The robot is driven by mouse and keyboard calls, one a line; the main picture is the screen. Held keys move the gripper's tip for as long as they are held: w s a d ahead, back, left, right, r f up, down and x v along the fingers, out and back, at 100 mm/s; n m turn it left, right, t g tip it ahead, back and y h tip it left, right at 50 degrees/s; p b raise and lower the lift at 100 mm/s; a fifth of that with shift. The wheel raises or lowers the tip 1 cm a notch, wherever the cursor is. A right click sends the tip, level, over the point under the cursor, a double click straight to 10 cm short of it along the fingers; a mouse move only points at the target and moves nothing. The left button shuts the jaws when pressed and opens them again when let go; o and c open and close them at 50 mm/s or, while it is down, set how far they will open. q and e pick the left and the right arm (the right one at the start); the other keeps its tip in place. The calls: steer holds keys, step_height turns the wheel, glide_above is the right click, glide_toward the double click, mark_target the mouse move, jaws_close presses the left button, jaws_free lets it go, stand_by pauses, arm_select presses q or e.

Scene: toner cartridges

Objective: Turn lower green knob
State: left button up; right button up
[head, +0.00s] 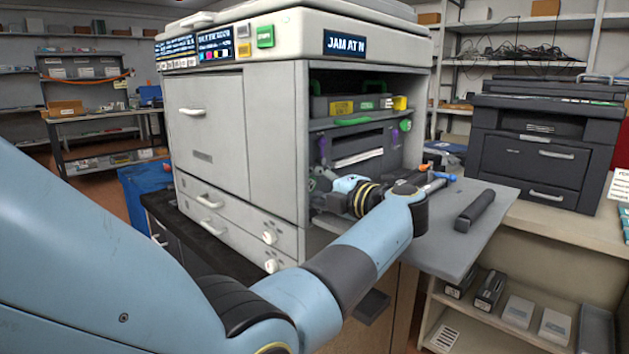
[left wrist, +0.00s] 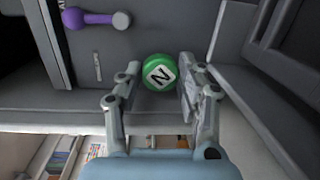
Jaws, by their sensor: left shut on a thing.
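The lower green knob (left wrist: 160,72), a round green knob with a white face marked with a black letter, sits between the fingers of my left gripper (left wrist: 158,84) in the left wrist view. The fingers are shut on its two sides. In the head view my left gripper (head: 322,186) reaches into the lower part of the open printer (head: 245,120), and the lower knob is hidden there. Another green knob (head: 405,125) shows higher up, at the right of the bay. My right gripper is not in view.
A purple handle (left wrist: 95,19) lies near the knob, at upper left in the left wrist view. The open printer door (head: 455,250) sticks out with a dark cartridge (head: 475,210) on it. A black printer (head: 545,145) stands at right.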

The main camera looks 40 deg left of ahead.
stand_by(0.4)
arm_select(q)
steer(key=o, duration=0.9)
steer(key=d, duration=0.2)
steer(key=s+d, duration=0.1)
steer(key=d, duration=0.4)
steer(key=shift+s+d+r, duration=0.15)
steer(key=shift+d+r, duration=0.05)
steer(key=shift+d, duration=0.05)
steer(key=shift+c, duration=0.2)
